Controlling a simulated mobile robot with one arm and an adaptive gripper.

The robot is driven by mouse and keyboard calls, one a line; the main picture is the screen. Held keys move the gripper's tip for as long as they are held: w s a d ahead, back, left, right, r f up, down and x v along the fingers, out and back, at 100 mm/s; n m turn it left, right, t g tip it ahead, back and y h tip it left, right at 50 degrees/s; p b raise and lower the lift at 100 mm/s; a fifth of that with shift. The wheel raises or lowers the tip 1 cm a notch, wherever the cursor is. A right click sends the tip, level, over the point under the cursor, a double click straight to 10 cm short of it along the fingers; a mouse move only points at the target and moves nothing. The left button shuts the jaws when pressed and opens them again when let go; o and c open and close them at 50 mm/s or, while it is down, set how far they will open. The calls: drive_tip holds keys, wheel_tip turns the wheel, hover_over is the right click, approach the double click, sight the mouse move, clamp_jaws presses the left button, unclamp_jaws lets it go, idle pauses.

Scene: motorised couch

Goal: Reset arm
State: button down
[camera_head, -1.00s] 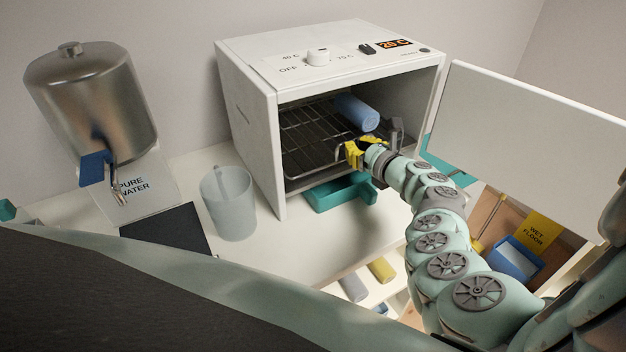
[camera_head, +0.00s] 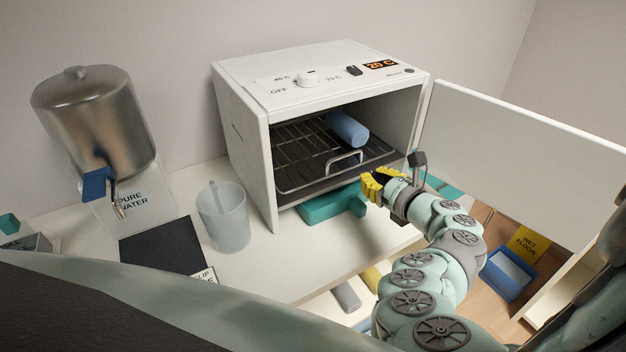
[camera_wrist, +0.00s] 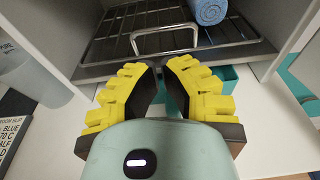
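My gripper (camera_head: 367,187) has yellow fingers with dark inner pads and is just outside the front of the white oven (camera_head: 247,165). In the wrist view, its fingertips (camera_wrist: 160,66) lean toward each other with a narrow gap and nothing between them. They are apart from the wire rack's handle (camera_head: 345,158), which lies ahead of them. My arm bends up from the lower right, in front of the counter.
The oven door (camera_head: 520,160) stands open to the right of my arm. A rolled blue cloth (camera_head: 347,128) lies on the wire rack (camera_head: 300,150). A teal block (camera_head: 330,204) is below the opening. A jug (camera_head: 223,217) and a steel water dispenser (camera_head: 95,120) stand left.

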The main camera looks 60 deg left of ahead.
drive_tip(key=shift+b+v, duration=0.3)
drive_tip(key=shift+v, duration=1.8)
drive_tip(key=shift+s, duration=0.1)
